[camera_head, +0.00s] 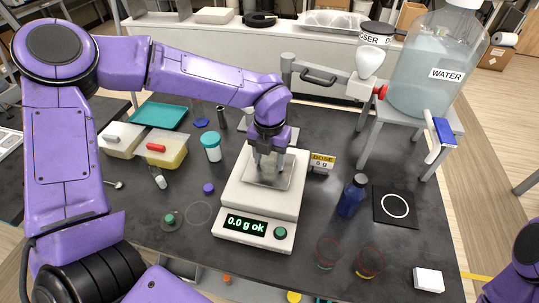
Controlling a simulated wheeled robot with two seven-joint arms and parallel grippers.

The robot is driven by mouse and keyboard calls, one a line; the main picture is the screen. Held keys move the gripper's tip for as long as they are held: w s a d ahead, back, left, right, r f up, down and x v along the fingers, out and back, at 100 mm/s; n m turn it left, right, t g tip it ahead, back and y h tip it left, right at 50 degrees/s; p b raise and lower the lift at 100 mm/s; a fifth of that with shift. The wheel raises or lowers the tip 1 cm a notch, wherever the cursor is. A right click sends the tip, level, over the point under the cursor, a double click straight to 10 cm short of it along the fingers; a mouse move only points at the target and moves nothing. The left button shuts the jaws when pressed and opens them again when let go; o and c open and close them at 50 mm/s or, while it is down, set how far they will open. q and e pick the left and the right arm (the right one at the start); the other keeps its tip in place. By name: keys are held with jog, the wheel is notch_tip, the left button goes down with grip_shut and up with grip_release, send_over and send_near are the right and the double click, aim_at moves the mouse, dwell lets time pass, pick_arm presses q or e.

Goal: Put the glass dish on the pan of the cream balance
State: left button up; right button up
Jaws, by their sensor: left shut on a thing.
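The cream balance (297,196) stands near the middle of the dark table, with its display reading "0.0 g ok". Its square metal pan (284,181) is partly hidden under my left gripper (268,163). The gripper points down over the pan and is shut on the glass dish (268,173). The dish is clear and small, mostly masked by the fingers. I cannot tell whether it touches the pan. Only a purple part of my right arm shows at the lower right; its gripper is out of view.
The water tank (420,85) is on a stand behind. A white, teal-lidded jar (211,147) stands left.

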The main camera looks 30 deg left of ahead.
aim_at(269, 165)
pick_arm(q)
jog(key=shift+f, duration=0.1)
jog(key=shift+s+f, duration=0.1)
jog(key=shift+f, duration=0.05)
jog(key=o, duration=1)
jog(key=shift+o, duration=0.2)
jog(key=shift+r, duration=0.7)
notch_tip(269, 165, up, 11)
jog(key=b, duration=0.1)
jog(key=shift+b, duration=0.4)
